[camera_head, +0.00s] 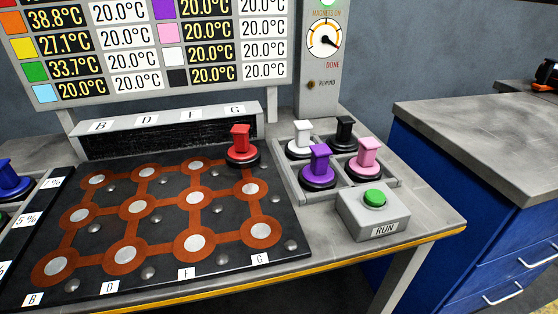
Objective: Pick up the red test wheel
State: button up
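The red test wheel (241,141) stands upright on the black board (110,217) at its back right corner. It has a red block-like handle on a dark round base. It sits over the board's top right spot, just in front of the raised strip with letters. My gripper is not in view.
A tray (283,178) right of the board holds white (300,136), black (344,131), purple (318,162) and pink (367,154) pieces. A RUN box (374,210) with a green button stands in front of it. A blue piece (12,180) is at the left edge. A temperature display (150,50) stands behind. A blue cabinet (480,200) is at right.

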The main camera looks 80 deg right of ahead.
aim_at(243, 155)
jog(key=z, duration=2.35)
